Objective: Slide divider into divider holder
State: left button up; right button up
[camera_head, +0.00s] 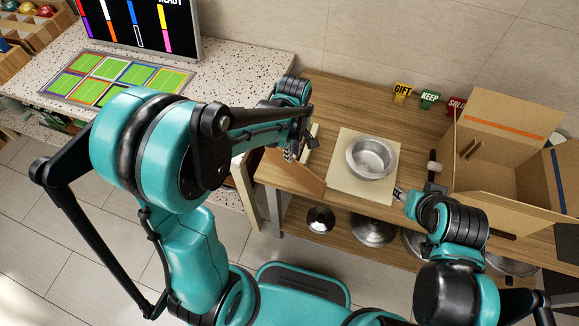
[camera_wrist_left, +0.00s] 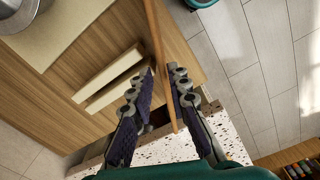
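The divider is a thin brown panel (camera_head: 297,174) at the left end of the wooden table. In the left wrist view the divider (camera_wrist_left: 156,30) shows nearly edge-on between the fingers. My left gripper (camera_head: 296,146) is shut on it, and the fingers (camera_wrist_left: 159,72) close in from both sides. The divider holder, two pale parallel wooden bars (camera_wrist_left: 109,80), lies on the table beside the fingers, apart from the divider in that view. In the head view the holder (camera_head: 313,134) is partly hidden by my gripper. My right gripper (camera_head: 399,193) is by the mat's right edge; its opening is unclear.
A metal pot (camera_head: 371,157) stands on a beige mat (camera_head: 349,188). An open cardboard box (camera_head: 490,180) is at the right. GIFT (camera_head: 402,92) and KEEP (camera_head: 429,100) signs stand at the back. Pots (camera_head: 373,231) sit on the lower shelf. A speckled counter (camera_head: 225,75) adjoins at left.

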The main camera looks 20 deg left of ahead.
pick_arm(q)
jog(key=b, duration=0.3)
send_over(293, 177)
jog(key=f, duration=0.6)
jog(key=shift+w, duration=0.25)
jog(key=shift+f, duration=0.5)
jog(key=shift+r, duration=0.1)
grip_shut()
